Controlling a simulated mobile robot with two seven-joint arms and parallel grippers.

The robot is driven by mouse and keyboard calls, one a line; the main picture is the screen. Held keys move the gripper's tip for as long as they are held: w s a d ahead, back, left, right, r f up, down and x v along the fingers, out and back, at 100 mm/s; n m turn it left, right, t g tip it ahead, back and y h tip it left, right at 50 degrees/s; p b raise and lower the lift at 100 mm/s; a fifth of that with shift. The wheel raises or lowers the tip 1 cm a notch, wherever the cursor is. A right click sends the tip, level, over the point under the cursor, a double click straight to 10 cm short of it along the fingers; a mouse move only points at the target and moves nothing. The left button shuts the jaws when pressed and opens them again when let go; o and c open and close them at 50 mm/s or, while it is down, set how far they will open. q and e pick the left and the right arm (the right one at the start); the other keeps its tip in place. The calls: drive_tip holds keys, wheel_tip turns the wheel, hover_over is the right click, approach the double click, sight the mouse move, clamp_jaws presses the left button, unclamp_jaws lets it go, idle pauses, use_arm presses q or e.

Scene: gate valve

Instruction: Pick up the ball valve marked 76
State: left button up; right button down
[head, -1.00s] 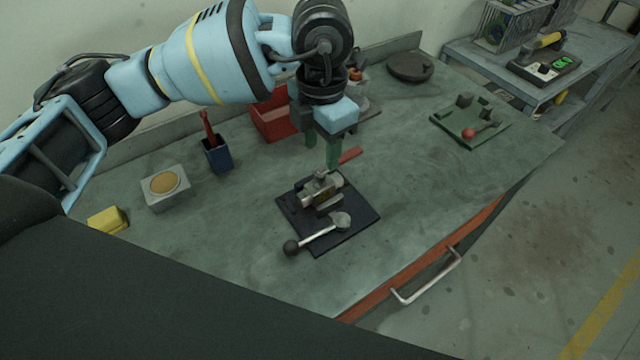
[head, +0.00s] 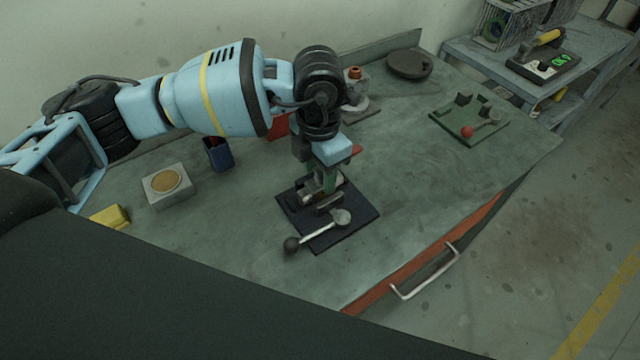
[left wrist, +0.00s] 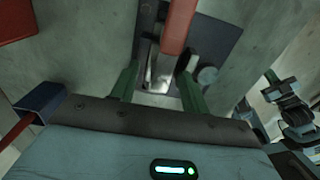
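In the left wrist view my left gripper (left wrist: 158,88) is open, with one finger on each side of the silver valve body (left wrist: 160,72). I cannot tell whether the fingers touch it. The red handle (left wrist: 178,25) extends toward the top of that view. My right gripper is not in view.
A silver lever with a black knob (head: 291,245) lies at the mat's front. A grey block (head: 168,186), blue cup (head: 218,154) and yellow block (head: 110,217) stand left. A green tray (head: 462,112) with a red-knobbed part lies right. The bench between is clear.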

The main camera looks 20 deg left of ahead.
use_arm(q)
clamp_jaws()
drive_tip(key=shift+r, duration=0.1)
idle(1.2)
